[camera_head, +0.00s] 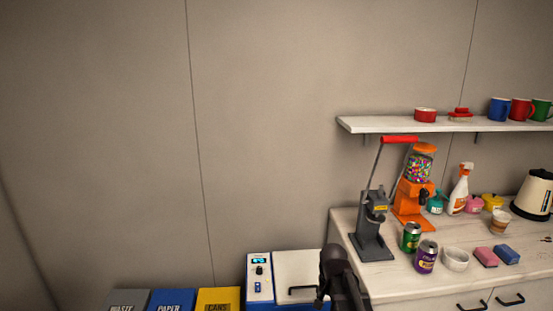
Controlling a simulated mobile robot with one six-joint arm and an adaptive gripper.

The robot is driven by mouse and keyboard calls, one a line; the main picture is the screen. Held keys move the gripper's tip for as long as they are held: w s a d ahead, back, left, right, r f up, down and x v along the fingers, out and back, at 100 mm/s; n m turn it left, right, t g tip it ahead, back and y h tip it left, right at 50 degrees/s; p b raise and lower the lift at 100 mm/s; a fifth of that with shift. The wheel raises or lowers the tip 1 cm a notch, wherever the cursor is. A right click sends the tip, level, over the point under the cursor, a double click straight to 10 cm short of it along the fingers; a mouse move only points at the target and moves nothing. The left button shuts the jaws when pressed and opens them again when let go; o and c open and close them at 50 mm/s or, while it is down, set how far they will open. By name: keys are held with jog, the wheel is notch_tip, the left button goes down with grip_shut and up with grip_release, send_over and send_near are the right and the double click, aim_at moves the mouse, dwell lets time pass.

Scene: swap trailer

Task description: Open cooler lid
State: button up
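The cooler (259,294) stands at the bottom of the view, to the left of the counter. It is white with blue trim and has a small lit display on its left panel. Its white lid (300,267) looks shut and lies flat, with a black bar handle (302,289) near the front. The front of the cooler is cut off by the picture's lower edge. A dark part of my arm and gripper (322,301) shows just right of the handle, over the lid's right side. The fingers are not clear, and I cannot tell whether they touch the handle.
Grey, blue and yellow bins (218,299) stand left of the cooler. The white counter (415,293) on the right holds a grey lever press (371,240), an orange candy machine (411,200), cans and a kettle (535,195). A shelf (400,125) with mugs hangs above.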

jog(key=s+d+r+n+p, duration=0.1)
jog(key=s+r+n, duration=0.1)
jog(key=s+n, duration=0.3)
jog(key=s, duration=0.4)
jog(key=shift+s+d+p, duration=0.25)
jog(key=shift+s+p, duration=0.05)
jog(key=shift+s, duration=0.05)
jog(key=shift+w, duration=0.1)
jog(key=n+t, duration=0.2)
jog(key=n, duration=1.7)
send_over(305, 287)
jog(key=s, duration=0.3)
jog(key=shift+w+r, duration=0.1)
jog(key=shift+w, duration=0.1)
jog(key=shift+d, duration=0.1)
jog(key=w+f+b, duration=0.1)
jog(key=f+b, duration=0.8)
jog(key=w+f+b, duration=0.1)
jog(key=f+b, duration=0.3)
jog(key=shift+w+f+b, duration=0.25)
jog(key=shift+w+b, duration=0.05)
jog(key=shift+b, duration=0.1)
